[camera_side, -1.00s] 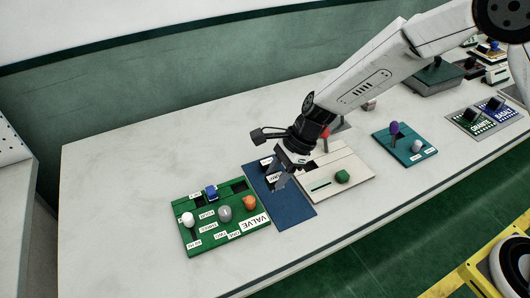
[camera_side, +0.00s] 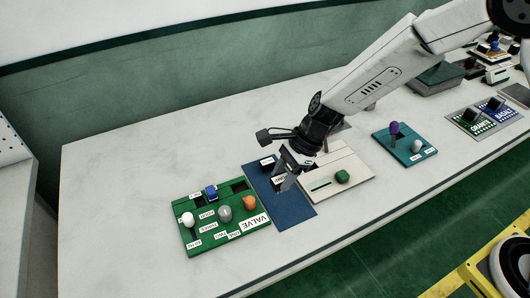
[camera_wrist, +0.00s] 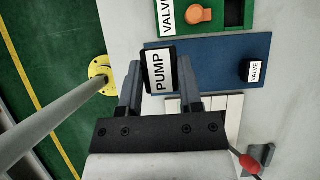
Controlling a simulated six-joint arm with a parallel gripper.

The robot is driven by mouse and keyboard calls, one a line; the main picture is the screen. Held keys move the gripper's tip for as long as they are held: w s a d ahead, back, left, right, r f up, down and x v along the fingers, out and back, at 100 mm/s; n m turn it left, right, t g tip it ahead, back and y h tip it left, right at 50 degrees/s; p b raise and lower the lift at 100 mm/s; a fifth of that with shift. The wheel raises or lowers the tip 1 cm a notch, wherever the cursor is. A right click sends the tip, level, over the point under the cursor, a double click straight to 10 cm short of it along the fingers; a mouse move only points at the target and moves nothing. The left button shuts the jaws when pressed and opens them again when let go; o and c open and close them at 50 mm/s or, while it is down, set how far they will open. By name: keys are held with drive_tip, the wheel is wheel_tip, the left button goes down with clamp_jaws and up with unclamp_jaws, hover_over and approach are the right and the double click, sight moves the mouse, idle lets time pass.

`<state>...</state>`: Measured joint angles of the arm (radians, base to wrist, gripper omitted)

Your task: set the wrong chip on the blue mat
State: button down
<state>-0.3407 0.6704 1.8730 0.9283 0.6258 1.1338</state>
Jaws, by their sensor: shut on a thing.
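My gripper (camera_side: 287,176) is shut on a dark chip with a white PUMP label (camera_wrist: 158,72), which sits between the fingertips in the wrist view. The held chip is over the blue mat (camera_side: 294,213), near its right edge in the side view; I cannot tell whether it touches the mat. A second dark chip, labelled VALVE (camera_wrist: 254,71), lies on the mat and also shows in the side view (camera_side: 267,162). The green board marked VALVE (camera_side: 222,227) lies left of the mat with white, grey, orange and blue parts and a dark empty-looking slot.
A pale board (camera_side: 347,165) with a green knob adjoins the mat on the right. GRANITE and BASALT mats (camera_side: 475,123) hold dark blocks. The table's left end is clear.

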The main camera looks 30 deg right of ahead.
drive_tip(key=w+d+f, duration=0.1)
drive_tip(key=d+f, duration=0.3)
drive_tip(key=f, duration=0.1)
drive_tip(key=shift+w+f, duration=0.2)
drive_tip(key=shift+f, duration=0.15)
drive_tip(key=shift+f, duration=0.1)
idle(0.3)
drive_tip(key=shift+f, duration=2.85)
drive_tip(key=shift+f, duration=0.5)
drive_tip(key=shift+c, duration=0.9)
unclamp_jaws()
drive_tip(key=shift+r, duration=0.1)
